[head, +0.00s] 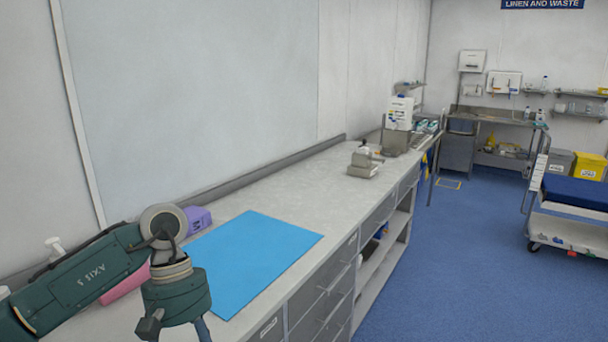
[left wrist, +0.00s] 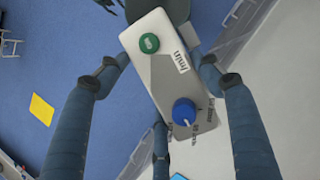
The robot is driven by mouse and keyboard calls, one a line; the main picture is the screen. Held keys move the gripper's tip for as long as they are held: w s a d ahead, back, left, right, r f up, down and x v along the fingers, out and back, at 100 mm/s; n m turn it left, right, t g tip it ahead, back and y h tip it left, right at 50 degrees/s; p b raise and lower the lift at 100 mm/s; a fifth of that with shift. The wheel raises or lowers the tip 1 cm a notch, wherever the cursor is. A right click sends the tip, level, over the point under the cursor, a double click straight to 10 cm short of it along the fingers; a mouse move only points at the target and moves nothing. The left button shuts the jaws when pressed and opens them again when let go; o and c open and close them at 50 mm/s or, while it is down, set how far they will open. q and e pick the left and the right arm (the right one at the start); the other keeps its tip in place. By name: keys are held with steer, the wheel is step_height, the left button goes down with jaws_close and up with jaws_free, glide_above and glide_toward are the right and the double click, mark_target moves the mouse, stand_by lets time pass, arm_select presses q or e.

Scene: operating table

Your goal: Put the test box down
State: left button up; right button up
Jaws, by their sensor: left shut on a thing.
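The test box (left wrist: 160,60) is a pale grey box with a green button, a blue knob and printed labels, seen in the left wrist view. My left gripper (left wrist: 159,74) is shut on it, with fingers on both sides. Blue floor shows to the left behind the box and pale counter to the right. In the head view my left arm comes in at the lower left; the left gripper's fingers are mostly cut off by the bottom edge and the box is hidden. My right gripper is in neither view.
A flat, empty blue mat (head: 250,257) lies on the long grey counter (head: 290,190). A purple box (head: 198,219) and a pink object (head: 125,284) lie behind my left arm. A metal device (head: 364,163) stands farther along. The counter between mat and device is clear.

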arm_select(q)
steer(key=s+a+f+m+y, duration=0.2)
steer(key=s+m, duration=0.3)
steer(key=s, duration=0.1)
steer(key=shift+s+m, duration=0.3)
steer(key=shift+s, duration=0.1)
steer(key=shift+s+d+f+g, duration=0.1)
steer(key=shift+d+f+g, duration=0.1)
steer(key=shift+g, duration=0.1)
steer(key=w+r, duration=0.1)
steer(key=r, duration=0.1)
steer(key=w+r, duration=0.2)
steer(key=shift+w+a, duration=0.15)
steer(key=shift+w, duration=0.1)
steer(key=s+f, duration=0.3)
steer(key=f, duration=0.1)
steer(key=shift+s, duration=0.2)
